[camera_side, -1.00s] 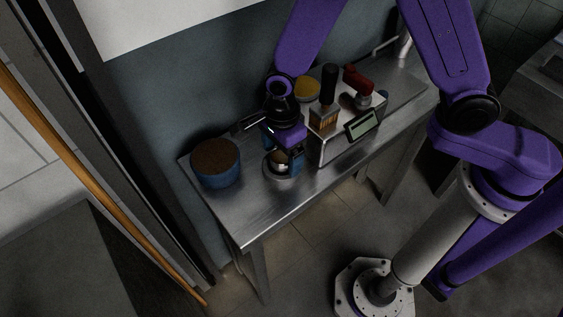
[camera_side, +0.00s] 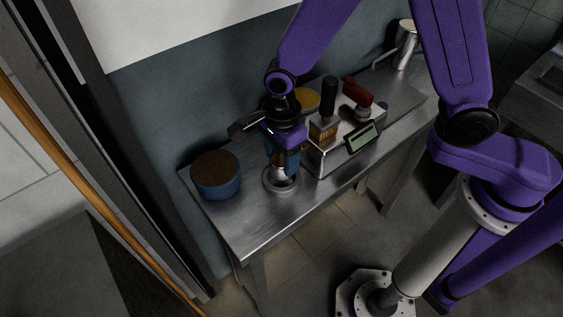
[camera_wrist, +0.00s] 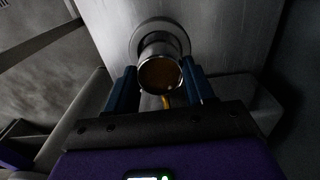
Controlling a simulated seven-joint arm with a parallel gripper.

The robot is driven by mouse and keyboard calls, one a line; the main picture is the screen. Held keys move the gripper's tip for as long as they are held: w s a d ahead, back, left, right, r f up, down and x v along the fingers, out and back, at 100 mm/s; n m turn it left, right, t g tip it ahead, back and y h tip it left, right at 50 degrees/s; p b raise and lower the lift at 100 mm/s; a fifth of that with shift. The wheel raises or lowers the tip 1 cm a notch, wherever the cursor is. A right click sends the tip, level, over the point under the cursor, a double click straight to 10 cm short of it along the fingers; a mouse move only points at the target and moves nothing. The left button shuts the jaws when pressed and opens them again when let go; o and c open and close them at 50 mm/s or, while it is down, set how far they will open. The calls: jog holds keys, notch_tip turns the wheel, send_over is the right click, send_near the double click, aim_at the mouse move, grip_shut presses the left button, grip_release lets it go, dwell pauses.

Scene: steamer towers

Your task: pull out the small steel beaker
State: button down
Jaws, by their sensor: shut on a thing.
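The small steel beaker (camera_side: 279,173) is between the blue fingers of my gripper (camera_side: 282,165). In the wrist view the beaker (camera_wrist: 160,72) faces me with its round mouth, and the inside looks brownish. My gripper (camera_wrist: 160,82) is shut on its sides, one finger on the left and one on the right. A wider round steel vessel (camera_side: 289,185) stands on the table beneath it. In the wrist view this vessel's rim (camera_wrist: 137,38) shows behind the beaker. The beaker stands well up out of it; whether its base is fully clear is hidden.
A blue drum with a brown top (camera_side: 216,178) stands left on the steel table (camera_side: 250,222). To the right is a steel box with a display (camera_side: 362,138), a dark-handled brush (camera_side: 325,125) and a red-handled tool (camera_side: 358,93). A steel jug (camera_side: 404,48) is at the back.

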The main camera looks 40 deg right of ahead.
aim_at(282, 159)
notch_tip(282, 159, up, 7)
dwell(0.3)
jog(key=shift+f, duration=0.7)
dwell(0.3)
jog(key=shift+f, duration=0.7)
